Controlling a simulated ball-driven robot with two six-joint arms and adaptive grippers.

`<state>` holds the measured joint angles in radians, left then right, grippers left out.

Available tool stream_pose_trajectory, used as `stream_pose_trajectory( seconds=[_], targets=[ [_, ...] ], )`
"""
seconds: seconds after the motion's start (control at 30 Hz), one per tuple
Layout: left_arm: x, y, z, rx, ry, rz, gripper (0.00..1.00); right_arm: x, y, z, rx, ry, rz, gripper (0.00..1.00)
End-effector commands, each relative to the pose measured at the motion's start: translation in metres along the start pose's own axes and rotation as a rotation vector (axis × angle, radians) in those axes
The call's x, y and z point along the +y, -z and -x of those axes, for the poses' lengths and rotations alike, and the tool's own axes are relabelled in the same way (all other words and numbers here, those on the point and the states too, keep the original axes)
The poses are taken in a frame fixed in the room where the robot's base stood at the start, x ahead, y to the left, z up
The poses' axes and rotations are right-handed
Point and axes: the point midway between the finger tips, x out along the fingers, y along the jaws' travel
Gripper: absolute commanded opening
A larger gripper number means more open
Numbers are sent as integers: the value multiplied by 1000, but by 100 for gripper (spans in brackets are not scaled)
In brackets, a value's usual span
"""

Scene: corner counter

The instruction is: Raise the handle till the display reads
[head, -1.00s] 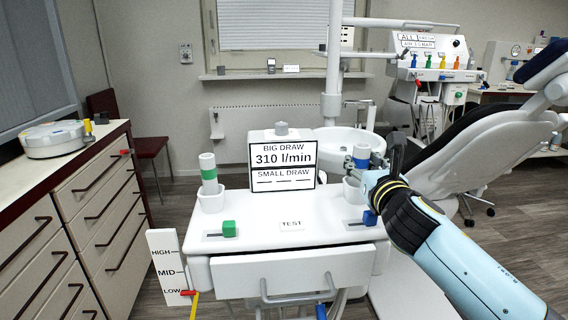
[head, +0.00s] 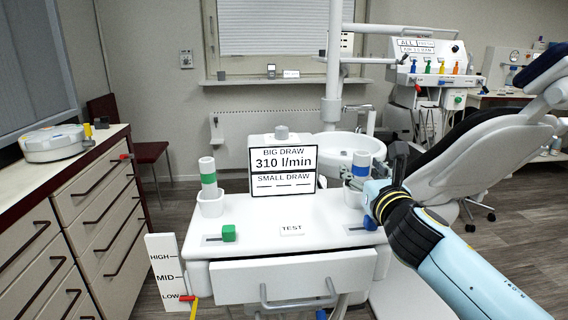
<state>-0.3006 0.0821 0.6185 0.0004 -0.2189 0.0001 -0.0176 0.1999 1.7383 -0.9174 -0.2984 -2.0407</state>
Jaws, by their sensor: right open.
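The display (head: 283,170) stands on the white unit and reads "BIG DRAW 310 l/min"; under "SMALL DRAW" it shows only dashes. A white handle with a blue band (head: 361,170) stands upright in a holder (head: 353,195) right of the display. A white handle with a green band (head: 208,176) stands in the left holder (head: 211,206). My right gripper (head: 400,158) is just right of the blue-banded handle, open, with nothing seen in it; its fingertips are hard to make out. My left gripper is out of view.
A green slider knob (head: 229,233) and a blue one (head: 371,222) sit on the unit top (head: 265,235), with a TEST label (head: 292,229) between them. A HIGH/MID/LOW scale (head: 163,265) hangs at left. A basin (head: 335,145) and dental chair (head: 480,150) stand behind.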

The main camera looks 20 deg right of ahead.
Motion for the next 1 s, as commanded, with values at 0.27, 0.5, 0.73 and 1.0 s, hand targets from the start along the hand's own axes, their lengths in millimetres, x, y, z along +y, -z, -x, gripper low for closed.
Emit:
stream_pose_trajectory(
  seconds=[0.27,0.5,0.73,1.0],
  targets=[
    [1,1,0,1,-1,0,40,0,1,60,3,0,0,57],
    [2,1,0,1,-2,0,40,0,1,101,1,0,-1,57],
    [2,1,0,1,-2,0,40,-15,4,121,44,83,-244,57],
    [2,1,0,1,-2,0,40,-50,62,195,231,618,-1434,57]
  ],
)
